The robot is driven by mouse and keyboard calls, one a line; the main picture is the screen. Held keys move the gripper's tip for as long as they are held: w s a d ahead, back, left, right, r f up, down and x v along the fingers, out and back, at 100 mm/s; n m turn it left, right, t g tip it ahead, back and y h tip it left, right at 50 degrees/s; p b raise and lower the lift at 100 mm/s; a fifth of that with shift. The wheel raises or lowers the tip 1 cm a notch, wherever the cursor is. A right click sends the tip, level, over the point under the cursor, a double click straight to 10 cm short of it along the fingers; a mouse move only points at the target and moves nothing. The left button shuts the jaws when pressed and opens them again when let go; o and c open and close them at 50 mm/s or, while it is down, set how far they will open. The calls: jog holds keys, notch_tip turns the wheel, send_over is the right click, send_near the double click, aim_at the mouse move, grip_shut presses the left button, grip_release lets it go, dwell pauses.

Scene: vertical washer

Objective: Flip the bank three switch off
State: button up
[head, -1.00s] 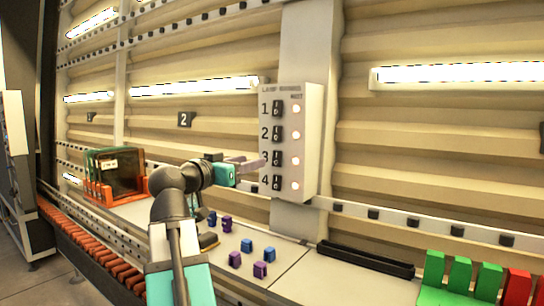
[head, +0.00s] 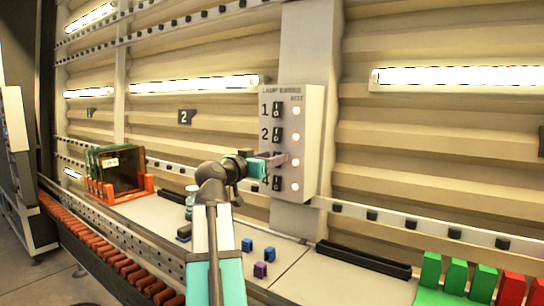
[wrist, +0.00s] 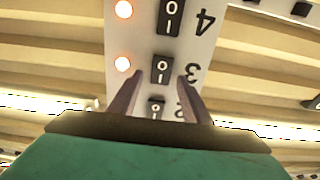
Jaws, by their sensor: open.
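The lamp switch box (head: 312,135) is a pale panel on the wall post, with rows numbered 1 to 4. Each row has a black rocker switch and a round lamp; the visible lamps glow. My gripper (head: 282,159) is in front of row 3 and hides its switch in the head view. In the wrist view the panel appears upside down. The bank three switch (wrist: 161,70) shows just beyond and between the fingertips of my open gripper (wrist: 161,82). Contact cannot be told. The row 4 switch (wrist: 170,17) and row 2 switch (wrist: 156,108) lie either side.
A workbench (head: 290,262) runs below the box, with small blue and purple blocks (head: 261,269) on it. A black tray (head: 364,260) and green and red blocks (head: 457,277) are to the right. An orange rack (head: 120,187) stands left.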

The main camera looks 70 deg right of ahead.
jog(key=shift+d, duration=0.15)
jog(key=c, duration=1)
jog(key=shift+c, duration=0.2)
jog(key=shift+f+b, duration=0.25)
jog(key=shift+b, duration=0.55)
jog(key=h+b, duration=0.2)
jog(key=b, duration=0.6)
jog(key=g+h+b, duration=0.1)
jog(key=h+b, duration=0.1)
jog(key=b, duration=0.6)
jog(key=shift+f+b, duration=0.4)
